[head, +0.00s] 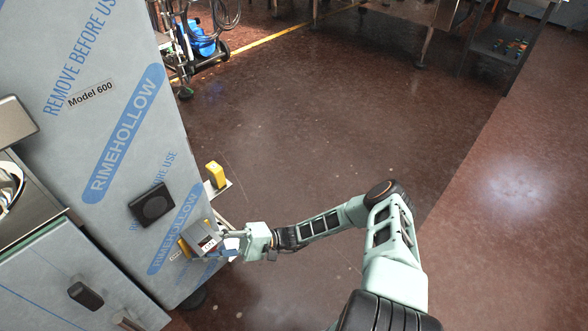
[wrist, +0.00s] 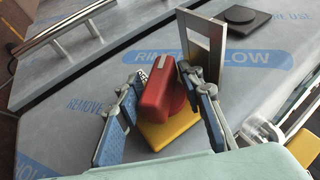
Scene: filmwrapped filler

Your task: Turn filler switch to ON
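The filler switch has a red handle (wrist: 157,92) on a yellow base (wrist: 172,134) in the wrist view. In the head view its grey housing with a small label (head: 206,244) sits low on the film-wrapped cabinet, and my gripper (head: 229,246) is at its right side. In the wrist view the two blue-padded fingers of my gripper (wrist: 163,78) are spread, one on each side of the red handle. I cannot tell whether either finger touches it. The label text is too small to read as ON or OFF.
The tall cabinet (head: 98,135) is wrapped in printed film. A black square pad (head: 152,205) is on its face, above the switch. A yellow block (head: 216,174) stands on a bracket beside the cabinet.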

